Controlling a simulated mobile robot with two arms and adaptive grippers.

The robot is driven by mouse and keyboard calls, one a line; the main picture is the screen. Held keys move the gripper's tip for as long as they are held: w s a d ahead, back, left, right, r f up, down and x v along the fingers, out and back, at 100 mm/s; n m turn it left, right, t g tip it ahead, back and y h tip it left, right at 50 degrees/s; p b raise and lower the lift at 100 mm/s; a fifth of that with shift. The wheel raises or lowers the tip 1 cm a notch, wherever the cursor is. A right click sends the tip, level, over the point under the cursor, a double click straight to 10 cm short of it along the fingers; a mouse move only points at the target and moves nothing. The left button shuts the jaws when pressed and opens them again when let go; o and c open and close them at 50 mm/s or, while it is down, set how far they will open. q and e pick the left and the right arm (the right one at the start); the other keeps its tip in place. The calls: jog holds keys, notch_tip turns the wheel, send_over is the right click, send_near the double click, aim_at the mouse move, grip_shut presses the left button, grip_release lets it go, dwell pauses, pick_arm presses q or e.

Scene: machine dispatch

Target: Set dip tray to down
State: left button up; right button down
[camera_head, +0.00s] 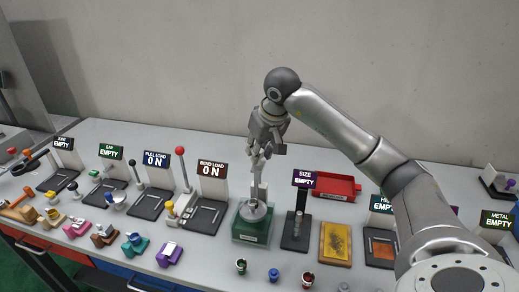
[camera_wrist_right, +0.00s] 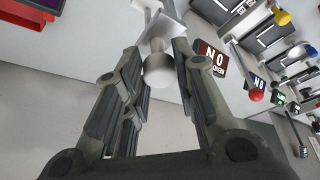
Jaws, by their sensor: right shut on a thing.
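A green box-shaped station (camera_head: 252,234) stands in the middle of the bench in the head view. A round grey metal part (camera_head: 254,210) sits at its top, and a pale upright handle (camera_head: 259,188) rises above it; this looks like the dip tray. I cannot tell how deep the tray sits. My right gripper (camera_head: 260,156) is above the station, pointing down, at the handle's top. My left gripper is in neither view.
To the right stand the SIZE post (camera_head: 295,225), a red tray (camera_head: 332,187) and a yellow plate (camera_head: 335,243). The BEND LOAD station (camera_head: 205,215) and a red-knobbed lever (camera_head: 183,165) stand to the left. Small cups (camera_head: 241,266) line the front edge.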

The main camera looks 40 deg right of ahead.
aim_at(261, 167)
notch_tip(261, 167, down, 7)
jog(key=b, duration=0.5)
jog(key=shift+f, duration=0.15)
jog(key=shift+s+f, duration=0.1)
jog(key=c, duration=1.2)
grip_release()
jog(key=shift+r, duration=0.3)
jog(key=v, duration=1.1)
jog(key=shift+r, duration=0.25)
jog(key=shift+f, duration=0.1)
